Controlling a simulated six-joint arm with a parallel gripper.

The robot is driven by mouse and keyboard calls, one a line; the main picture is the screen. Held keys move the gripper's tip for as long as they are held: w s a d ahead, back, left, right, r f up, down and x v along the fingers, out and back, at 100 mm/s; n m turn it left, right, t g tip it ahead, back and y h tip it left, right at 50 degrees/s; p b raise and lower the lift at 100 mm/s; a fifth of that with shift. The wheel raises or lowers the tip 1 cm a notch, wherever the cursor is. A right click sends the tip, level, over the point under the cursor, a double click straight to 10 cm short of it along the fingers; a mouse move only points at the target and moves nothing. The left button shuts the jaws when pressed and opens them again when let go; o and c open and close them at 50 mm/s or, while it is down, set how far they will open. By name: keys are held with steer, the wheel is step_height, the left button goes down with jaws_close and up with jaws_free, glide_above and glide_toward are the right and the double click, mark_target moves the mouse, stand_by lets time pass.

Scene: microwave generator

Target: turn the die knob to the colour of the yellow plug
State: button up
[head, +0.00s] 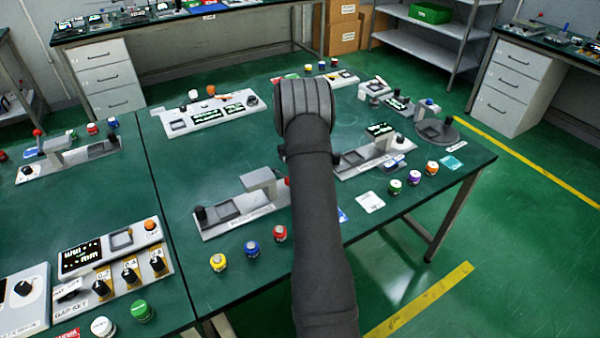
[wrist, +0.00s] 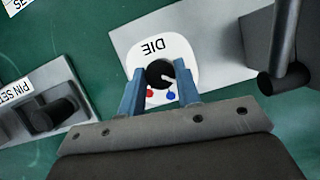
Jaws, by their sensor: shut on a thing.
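The die knob (wrist: 158,71) is black with a white pointer line and sits on a white plate marked DIE (wrist: 152,50). The pointer aims to the right and slightly down in the wrist view. A red dot (wrist: 150,93) and a blue dot (wrist: 171,96) show below the knob; no yellow dot is visible. My gripper (wrist: 160,78) has its blue fingers on either side of the knob, shut on it. In the head view my arm hides the gripper and the knob. The yellow plug (head: 218,263) stands upright at the table's front left.
A blue plug (head: 252,249) and a red plug (head: 280,233) stand beside the yellow one. A grey station (head: 240,205) is behind them. A PIN SET unit (wrist: 45,110) lies left in the wrist view, and a dark post (wrist: 283,50) rises close on the right.

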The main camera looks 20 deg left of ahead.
steer(key=o, duration=1)
steer(key=shift+c, duration=0.2)
steer(key=shift+r, duration=0.1)
steer(key=v, duration=1.7)
steer(key=shift+w, duration=0.15)
steer(key=x, duration=1.7)
